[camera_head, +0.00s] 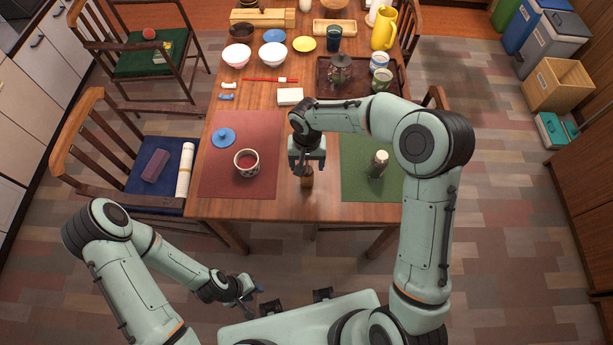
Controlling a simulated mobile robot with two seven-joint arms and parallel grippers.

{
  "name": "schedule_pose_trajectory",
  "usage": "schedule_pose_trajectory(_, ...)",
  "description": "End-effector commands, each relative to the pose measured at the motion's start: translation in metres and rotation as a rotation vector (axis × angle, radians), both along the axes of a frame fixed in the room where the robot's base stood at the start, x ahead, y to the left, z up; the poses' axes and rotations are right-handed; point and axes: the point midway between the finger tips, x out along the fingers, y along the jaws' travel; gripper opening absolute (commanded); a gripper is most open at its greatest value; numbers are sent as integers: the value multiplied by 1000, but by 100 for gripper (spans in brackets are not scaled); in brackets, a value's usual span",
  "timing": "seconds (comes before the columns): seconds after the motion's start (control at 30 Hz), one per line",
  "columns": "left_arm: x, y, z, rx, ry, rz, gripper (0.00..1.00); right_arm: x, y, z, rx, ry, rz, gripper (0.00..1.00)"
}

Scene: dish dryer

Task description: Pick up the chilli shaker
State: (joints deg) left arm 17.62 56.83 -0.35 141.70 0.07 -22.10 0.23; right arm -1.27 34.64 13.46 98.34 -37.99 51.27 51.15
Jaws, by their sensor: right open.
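A small brown bottle-like shaker (307,179) stands on the bare wood between the two placemats, near the table's front edge. A second shaker (378,164), with a pale cap and dark lower part, is on the green placemat (355,187). I cannot read labels to tell which holds chilli. My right gripper (302,170) is open and points down at the brown shaker, overlapping its top in this view; I cannot tell whether they touch. My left gripper (254,299) hangs low in front of the table, away from both shakers; its jaws are too small to judge.
A dark tray (325,88) with a glass jar (340,69), bowls and a yellow pitcher (383,28) stand farther back. Chairs flank the table.

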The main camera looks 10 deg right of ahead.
Motion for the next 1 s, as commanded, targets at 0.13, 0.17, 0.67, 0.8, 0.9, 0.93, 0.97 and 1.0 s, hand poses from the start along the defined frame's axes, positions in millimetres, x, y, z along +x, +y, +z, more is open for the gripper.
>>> schedule_pose_trajectory(0.13,0,0,0,0,0,0,35,0,0,-19,-1,1,0,72)
schedule_pose_trajectory(0.17,0,0,0,0,0,0,35,0,0,-21,0,0,0,72)
schedule_pose_trajectory(0.67,7,0,9,0,-9,0,35,5,-1,-74,1,0,1,72)
schedule_pose_trajectory(0.8,7,0,9,-1,-8,0,35,5,-1,-75,1,-1,0,72)
schedule_pose_trajectory(0.9,7,0,9,-1,-8,0,35,5,-1,-75,1,-1,0,69)
schedule_pose_trajectory(0.93,7,0,9,-1,-8,0,35,5,-1,-75,1,-1,0,59)
schedule_pose_trajectory(0.97,7,0,9,-1,-8,0,35,5,-1,-75,1,-1,0,49)
schedule_pose_trajectory(1.0,7,0,9,-1,-8,0,35,5,-1,-75,1,-1,0,36)
